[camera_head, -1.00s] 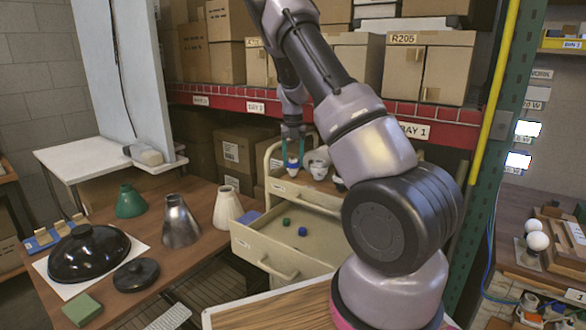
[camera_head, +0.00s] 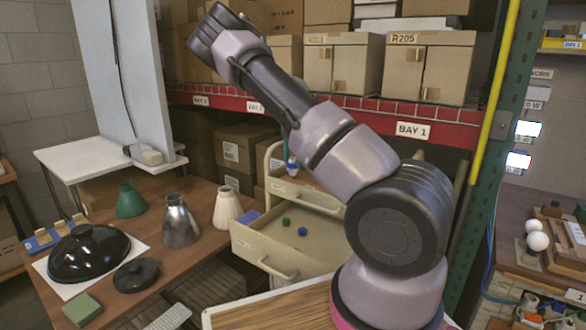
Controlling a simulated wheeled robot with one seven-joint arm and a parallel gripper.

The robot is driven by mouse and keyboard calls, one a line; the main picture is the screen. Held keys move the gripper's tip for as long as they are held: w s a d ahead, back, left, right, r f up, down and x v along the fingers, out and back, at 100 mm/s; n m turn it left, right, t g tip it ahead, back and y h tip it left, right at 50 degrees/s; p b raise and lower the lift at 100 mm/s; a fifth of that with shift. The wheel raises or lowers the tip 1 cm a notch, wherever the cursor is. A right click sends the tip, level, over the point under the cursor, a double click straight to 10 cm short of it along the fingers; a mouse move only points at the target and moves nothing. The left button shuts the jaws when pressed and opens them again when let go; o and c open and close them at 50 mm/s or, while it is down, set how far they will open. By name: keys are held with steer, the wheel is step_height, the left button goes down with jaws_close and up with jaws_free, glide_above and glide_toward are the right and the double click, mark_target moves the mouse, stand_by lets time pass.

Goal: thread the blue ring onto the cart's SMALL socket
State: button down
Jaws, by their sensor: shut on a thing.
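The blue ring (camera_head: 292,160) shows as a small blue patch at the back left of the cart (camera_head: 262,190). It is at the top of a pale, narrow socket (camera_head: 293,171) on the cart's top. I cannot tell whether the ring is around the socket or just above it. My gripper (camera_head: 289,153) shows only as a sliver of a teal finger beside the ring, shut on it. My own arm link hides the rest of the gripper and the wrist. The other fittings on the cart's top are also hidden behind my arm.
The cart's open drawer (camera_head: 270,245) holds a green piece (camera_head: 286,221) and a blue piece (camera_head: 302,231). Left of it, a brown table (camera_head: 185,262) bears several lampshades and a black dome (camera_head: 88,252). Shelves with boxes (camera_head: 428,68) stand close behind my arm.

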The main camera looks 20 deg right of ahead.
steer(key=m, duration=0.3)
steer(key=shift+s+d+f+m, duration=0.15)
steer(key=shift+s+f+m, duration=0.05)
steer(key=shift+f+m, duration=0.1)
steer(key=shift+w+r, duration=0.1)
steer(key=shift+m, duration=0.3)
steer(key=shift+m, duration=0.9)
steer(key=m, duration=0.3)
steer(key=shift+m, duration=1)
